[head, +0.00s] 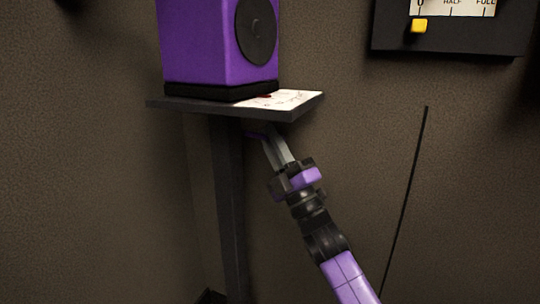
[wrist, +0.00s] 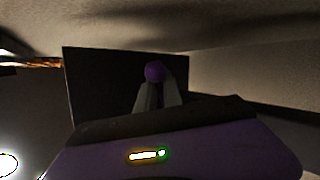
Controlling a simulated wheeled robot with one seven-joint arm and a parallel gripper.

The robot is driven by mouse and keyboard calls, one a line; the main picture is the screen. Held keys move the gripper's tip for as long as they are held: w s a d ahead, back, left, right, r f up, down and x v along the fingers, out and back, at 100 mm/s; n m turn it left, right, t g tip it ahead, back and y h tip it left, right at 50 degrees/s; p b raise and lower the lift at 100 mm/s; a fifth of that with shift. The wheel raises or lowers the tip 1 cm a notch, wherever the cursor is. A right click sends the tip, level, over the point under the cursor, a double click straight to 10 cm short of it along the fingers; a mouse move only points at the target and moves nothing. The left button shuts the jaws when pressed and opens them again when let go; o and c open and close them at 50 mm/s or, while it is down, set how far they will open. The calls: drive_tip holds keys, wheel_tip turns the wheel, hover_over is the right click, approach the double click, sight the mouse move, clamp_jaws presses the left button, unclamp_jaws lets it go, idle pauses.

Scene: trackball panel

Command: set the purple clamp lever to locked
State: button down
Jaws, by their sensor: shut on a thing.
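My gripper (head: 268,140) reaches up from the lower right to the underside of a small dark shelf (head: 180,104). Its grey fingers are shut on a small purple part, which I take to be the knob of the purple clamp lever (head: 256,134). In the wrist view the round purple knob of the clamp lever (wrist: 154,72) shows at the tips of my gripper (wrist: 157,88), in front of a dark panel. The lever's arm, its pivot and any lock marking are hidden, so I cannot tell its setting.
A purple box with a black disc (head: 215,45) stands on the shelf beside a white printed sheet (head: 295,99). A dark leg (head: 230,210) runs down below the shelf. A gauge panel with a yellow slider (head: 419,26) hangs at upper right.

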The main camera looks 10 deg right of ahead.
drive_tip(key=shift+w+r+n+g+y, duration=0.1)
drive_tip(key=shift+r+n+g+y, duration=0.1)
drive_tip(key=shift+n+g+y, duration=0.65)
drive_tip(key=shift+w+r+n+g+y, duration=0.1)
drive_tip(key=shift+r+n+g+y, duration=0.25)
drive_tip(key=shift+n+y, duration=0.8)
drive_tip(key=shift+r+n+g+y, duration=0.1)
drive_tip(key=shift+n+g+y, duration=0.65)
drive_tip(key=shift+n, duration=0.45)
drive_tip(key=shift+d+n+y, duration=0.1)
drive_tip(key=shift+n+y, duration=0.15)
drive_tip(key=shift+n, duration=0.05)
drive_tip(key=c, duration=1.5)
unclamp_jaws()
drive_tip(key=shift+p+v, duration=1.15)
drive_tip(key=shift+v, duration=2.75)
